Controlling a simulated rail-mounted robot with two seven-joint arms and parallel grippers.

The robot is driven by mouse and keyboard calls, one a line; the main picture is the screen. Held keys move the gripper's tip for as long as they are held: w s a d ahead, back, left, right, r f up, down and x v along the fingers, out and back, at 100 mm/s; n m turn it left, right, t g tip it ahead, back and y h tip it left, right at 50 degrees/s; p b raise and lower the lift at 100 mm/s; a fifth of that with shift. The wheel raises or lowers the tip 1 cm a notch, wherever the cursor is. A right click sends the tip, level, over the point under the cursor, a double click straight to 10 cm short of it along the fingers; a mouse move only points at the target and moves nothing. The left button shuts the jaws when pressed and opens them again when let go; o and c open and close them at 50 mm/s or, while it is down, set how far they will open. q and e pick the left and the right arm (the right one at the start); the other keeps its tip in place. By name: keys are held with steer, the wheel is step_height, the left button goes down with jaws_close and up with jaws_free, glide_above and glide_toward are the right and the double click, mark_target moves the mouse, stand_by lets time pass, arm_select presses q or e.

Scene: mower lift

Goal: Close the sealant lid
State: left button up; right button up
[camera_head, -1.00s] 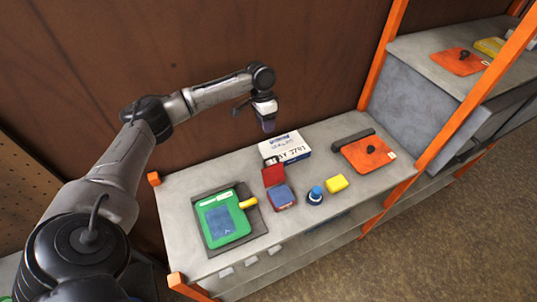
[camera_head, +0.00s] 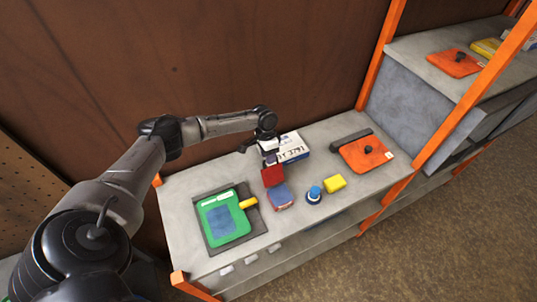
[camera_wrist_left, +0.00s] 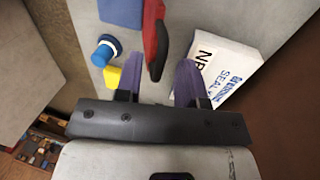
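The sealant box (camera_head: 281,198) is a small red box with a blue inside or top, on the grey bench. Its red lid (camera_head: 272,176) stands raised at the box's back edge. My left gripper (camera_head: 269,158) is low behind the lid, pointing down. In the left wrist view the purple fingers (camera_wrist_left: 157,64) are spread apart. The red lid (camera_wrist_left: 154,38) shows nearly edge-on, its dark end in the gap between them; I cannot tell whether either finger touches it. My right gripper is not in view.
A white labelled carton (camera_head: 292,147) stands close behind the gripper. A blue-capped bottle (camera_head: 314,195) and yellow block (camera_head: 335,183) are to the right of the box. A green case (camera_head: 222,217) lies left, an orange plate (camera_head: 366,153) right.

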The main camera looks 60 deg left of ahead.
arm_select(q)
steer(key=shift+f, duration=0.1)
steer(key=shift+c, duration=0.2)
jaws_close()
stand_by(0.4)
